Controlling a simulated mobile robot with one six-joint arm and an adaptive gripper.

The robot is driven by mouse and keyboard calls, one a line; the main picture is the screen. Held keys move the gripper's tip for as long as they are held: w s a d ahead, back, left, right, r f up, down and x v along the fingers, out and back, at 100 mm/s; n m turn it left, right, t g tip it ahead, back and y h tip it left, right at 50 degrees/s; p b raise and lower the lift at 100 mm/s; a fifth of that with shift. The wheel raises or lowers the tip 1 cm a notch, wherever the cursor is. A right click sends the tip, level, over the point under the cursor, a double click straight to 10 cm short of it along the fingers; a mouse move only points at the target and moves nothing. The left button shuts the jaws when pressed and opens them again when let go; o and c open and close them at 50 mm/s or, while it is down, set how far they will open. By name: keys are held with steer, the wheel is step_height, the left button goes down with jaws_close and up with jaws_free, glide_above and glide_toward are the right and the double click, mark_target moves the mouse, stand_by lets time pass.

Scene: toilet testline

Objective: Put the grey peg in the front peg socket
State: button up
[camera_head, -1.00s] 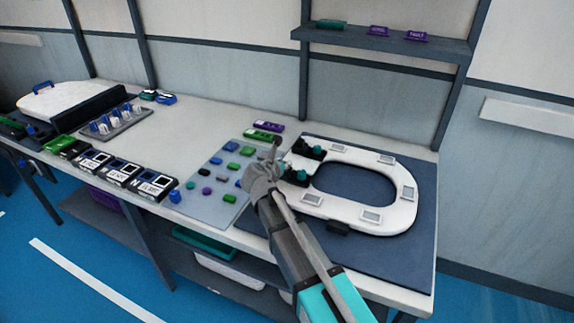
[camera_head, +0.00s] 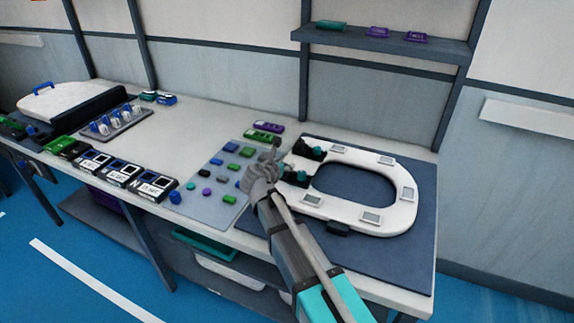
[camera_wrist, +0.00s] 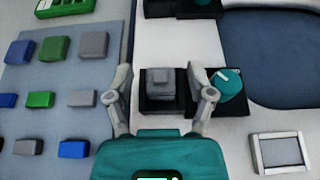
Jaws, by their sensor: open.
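In the wrist view a grey peg (camera_wrist: 160,82) stands in a black socket block (camera_wrist: 150,104) on the white toilet seat, beside a teal round knob (camera_wrist: 228,84). My gripper (camera_wrist: 160,98) is open, one finger on each side of the peg, with visible gaps between fingers and peg. Another black block (camera_wrist: 180,8) lies farther up in that view. In the head view my gripper (camera_head: 268,164) is over the left end of the white seat (camera_head: 405,213), at the nearer of two black blocks. The peg is hidden there by my arm.
A grey-blue mat (camera_head: 205,205) left of the seat holds several blue, green, grey and purple blocks. Black boxes (camera_head: 152,186) stand farther left. A shelf (camera_head: 385,42) hangs above. The dark pad (camera_head: 350,178) inside the seat ring is clear.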

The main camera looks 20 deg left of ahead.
steer(key=d+p+v, duration=0.1)
steer(key=p+v, duration=0.3)
steer(key=v, duration=0.7)
steer(key=shift+s+a, duration=0.35)
steer(key=shift+a, duration=0.1)
